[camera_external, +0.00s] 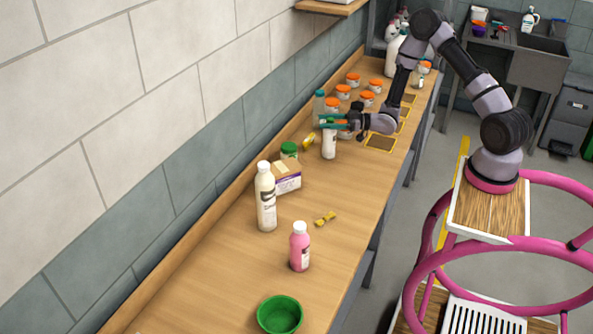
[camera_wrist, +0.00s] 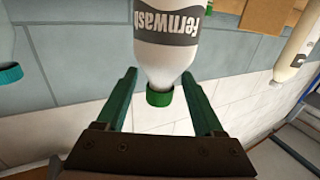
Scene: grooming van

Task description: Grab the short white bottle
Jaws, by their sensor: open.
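The short white bottle (camera_external: 329,144) stands upright on the wooden counter, with its top hidden by my gripper (camera_external: 325,121) in the outside view. In the wrist view the white bottle (camera_wrist: 165,58) appears upside down, with a grey "fernwash" label and a green cap. My gripper (camera_wrist: 160,75) is open, its green fingers on either side of the bottle's neck and cap. Gaps show between the fingers and the cap, so nothing is gripped.
A teal-capped bottle (camera_external: 318,106) and several orange-lidded jars (camera_external: 343,91) stand close behind.

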